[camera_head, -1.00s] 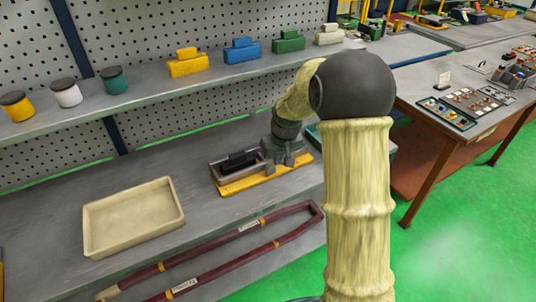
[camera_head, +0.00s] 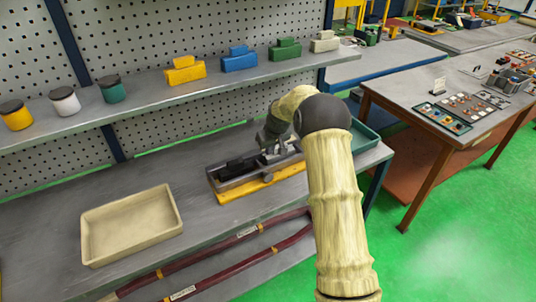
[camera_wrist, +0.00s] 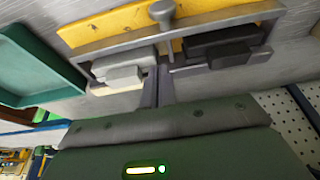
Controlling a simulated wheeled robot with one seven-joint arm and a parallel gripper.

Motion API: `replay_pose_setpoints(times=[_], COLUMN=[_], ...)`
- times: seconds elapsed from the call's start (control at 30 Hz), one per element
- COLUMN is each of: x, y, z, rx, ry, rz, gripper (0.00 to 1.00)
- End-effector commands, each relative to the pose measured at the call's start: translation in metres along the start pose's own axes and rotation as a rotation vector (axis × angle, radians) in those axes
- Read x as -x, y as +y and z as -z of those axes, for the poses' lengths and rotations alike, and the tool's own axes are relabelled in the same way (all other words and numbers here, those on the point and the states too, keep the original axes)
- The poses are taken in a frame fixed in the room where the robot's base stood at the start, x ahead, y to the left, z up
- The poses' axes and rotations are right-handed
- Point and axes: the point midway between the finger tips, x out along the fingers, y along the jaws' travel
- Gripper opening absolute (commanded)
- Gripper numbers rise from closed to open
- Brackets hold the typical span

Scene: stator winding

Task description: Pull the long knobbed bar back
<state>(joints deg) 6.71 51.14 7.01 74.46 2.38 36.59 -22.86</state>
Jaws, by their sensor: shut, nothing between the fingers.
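The long knobbed bar (camera_wrist: 205,23) is a grey strip along one long side of the fixture, with a round grey knob (camera_wrist: 162,12) standing from it. The knob also shows on the near side in the head view (camera_head: 267,178). The fixture's yellow base (camera_head: 245,190) lies on the bench. Inside are a black block (camera_wrist: 222,50) and a light grey block (camera_wrist: 125,72). My gripper (camera_head: 272,141) is over the fixture's far side, shut and empty. In the wrist view its narrow fingers (camera_wrist: 158,88) point toward the gap between the blocks, apart from the knob.
A cream tray (camera_head: 132,226) stands to the left. A green tray (camera_head: 362,138) is at the bench's right end. A shelf (camera_head: 145,92) with coloured blocks and jars runs above the bench.

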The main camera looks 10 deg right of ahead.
Motion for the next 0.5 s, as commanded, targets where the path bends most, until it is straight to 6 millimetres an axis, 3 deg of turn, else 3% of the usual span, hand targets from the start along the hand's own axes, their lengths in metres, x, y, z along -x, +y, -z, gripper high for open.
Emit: replay_pose_setpoints(times=[0.5], x=[-0.073], y=[0.000], z=[0.000], rx=[0.000], ry=[-0.001], rz=[0.000], gripper=[0.00])
